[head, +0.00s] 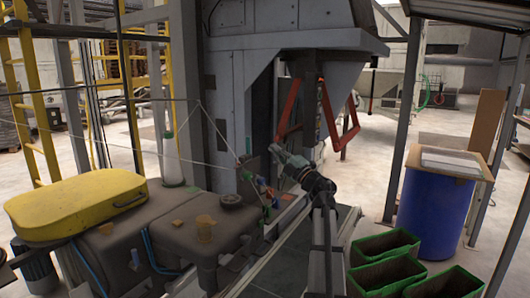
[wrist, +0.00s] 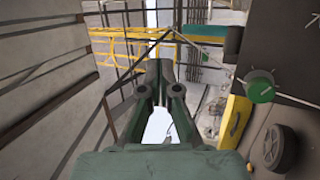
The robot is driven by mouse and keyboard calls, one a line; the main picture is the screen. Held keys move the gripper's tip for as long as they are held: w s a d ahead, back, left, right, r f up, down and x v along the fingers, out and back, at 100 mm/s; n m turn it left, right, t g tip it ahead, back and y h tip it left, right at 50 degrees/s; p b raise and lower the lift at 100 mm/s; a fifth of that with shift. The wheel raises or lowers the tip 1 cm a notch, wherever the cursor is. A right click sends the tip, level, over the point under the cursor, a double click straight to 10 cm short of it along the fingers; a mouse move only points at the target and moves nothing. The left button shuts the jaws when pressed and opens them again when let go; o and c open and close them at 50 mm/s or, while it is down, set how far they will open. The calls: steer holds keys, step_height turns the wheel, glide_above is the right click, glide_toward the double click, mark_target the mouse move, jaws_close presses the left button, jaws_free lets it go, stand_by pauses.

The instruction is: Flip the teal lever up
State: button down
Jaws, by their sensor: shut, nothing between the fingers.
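No lever can be made out clearly as the teal one. In the head view, a cluster of small coloured fittings (head: 264,190), green, red and blue, sits on the machine's side just left of and below my gripper. In the wrist view, a round green knob-like part (wrist: 261,89) shows right of my fingers; I cannot tell whether it belongs to the lever. My gripper (head: 273,149) is shut and empty, tilted up and left beside the grey machine column. Its closed fingers also fill the middle of the wrist view (wrist: 160,68), apart from the green part.
A yellow lid (head: 75,204) and dark tank (head: 190,232) lie at the left. Red bars (head: 289,112) hang near the hopper above my arm. A blue drum (head: 432,212) and green-rimmed bins (head: 385,247) stand at the right. Thin white lines cross left of the gripper.

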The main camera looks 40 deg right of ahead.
steer(key=s, duration=0.3)
steer(key=shift+s+d+b, duration=0.15)
steer(key=shift+d+b, duration=0.15)
